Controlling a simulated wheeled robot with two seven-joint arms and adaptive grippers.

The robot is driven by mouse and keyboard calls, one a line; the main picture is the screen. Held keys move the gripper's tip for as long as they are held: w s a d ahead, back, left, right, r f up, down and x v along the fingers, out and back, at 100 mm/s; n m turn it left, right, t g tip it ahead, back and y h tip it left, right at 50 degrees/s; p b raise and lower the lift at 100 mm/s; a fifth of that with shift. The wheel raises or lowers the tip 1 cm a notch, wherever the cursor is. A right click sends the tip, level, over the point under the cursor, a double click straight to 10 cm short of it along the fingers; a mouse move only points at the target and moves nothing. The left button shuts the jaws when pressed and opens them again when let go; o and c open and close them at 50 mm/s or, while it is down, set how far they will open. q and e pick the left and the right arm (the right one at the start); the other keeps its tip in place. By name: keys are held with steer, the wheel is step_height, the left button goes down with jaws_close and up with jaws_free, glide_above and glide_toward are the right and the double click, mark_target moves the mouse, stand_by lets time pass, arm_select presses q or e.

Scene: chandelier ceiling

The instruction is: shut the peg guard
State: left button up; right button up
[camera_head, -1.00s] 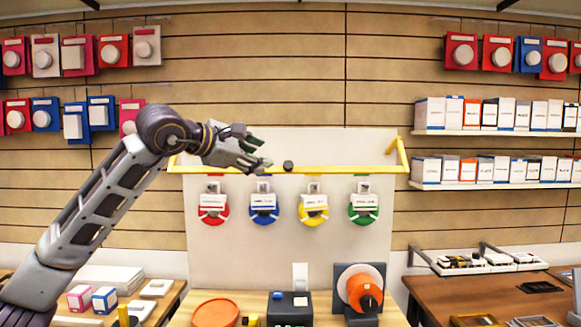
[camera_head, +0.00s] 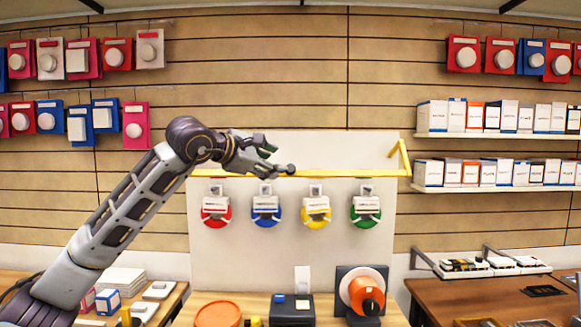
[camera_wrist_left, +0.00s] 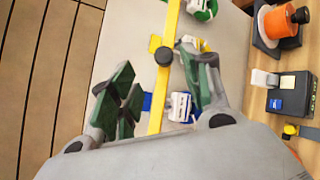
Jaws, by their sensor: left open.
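The peg guard is a yellow bar (camera_head: 345,173) with a black knob (camera_head: 290,169) near its middle. It runs level across the pale panel (camera_head: 345,255), above a row of hanging red (camera_head: 215,217), blue (camera_head: 265,216), yellow (camera_head: 316,214) and green (camera_head: 365,215) discs. My left gripper (camera_head: 274,160) is open just left of the knob. In the left wrist view the bar (camera_wrist_left: 157,115) passes between the open green-padded fingers (camera_wrist_left: 157,62), with the knob (camera_wrist_left: 164,56) near the fingertips. Contact cannot be told. My right gripper is out of view.
Below the panel, a counter holds an orange bowl (camera_head: 218,314), a black box (camera_head: 292,309) and an orange-and-black dispenser (camera_head: 368,292). Tables stand at both sides. Shelves of boxes (camera_head: 490,172) line the right wall. The space in front of the panel's right half is clear.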

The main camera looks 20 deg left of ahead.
mark_target(291, 166)
arm_select(q)
steer(key=p+x, duration=0.1)
steer(key=x, duration=0.6)
steer(key=shift+w+d, duration=0.1)
steer(key=shift+w, duration=0.2)
steer(key=shift+w+d+f, duration=0.2)
steer(key=shift+w+d, duration=0.05)
steer(key=shift+w, duration=0.4)
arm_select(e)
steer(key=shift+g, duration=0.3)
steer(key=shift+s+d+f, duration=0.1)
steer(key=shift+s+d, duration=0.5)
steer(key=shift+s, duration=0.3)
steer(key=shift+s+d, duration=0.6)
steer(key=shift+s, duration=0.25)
arm_select(q)
steer(key=shift+c, duration=0.4)
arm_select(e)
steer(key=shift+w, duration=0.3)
arm_select(q)
steer(key=shift+c, duration=1.2)
steer(key=shift+s, duration=0.1)
steer(key=c, duration=0.7)
steer(key=shift+r, duration=0.1)
jaws_close()
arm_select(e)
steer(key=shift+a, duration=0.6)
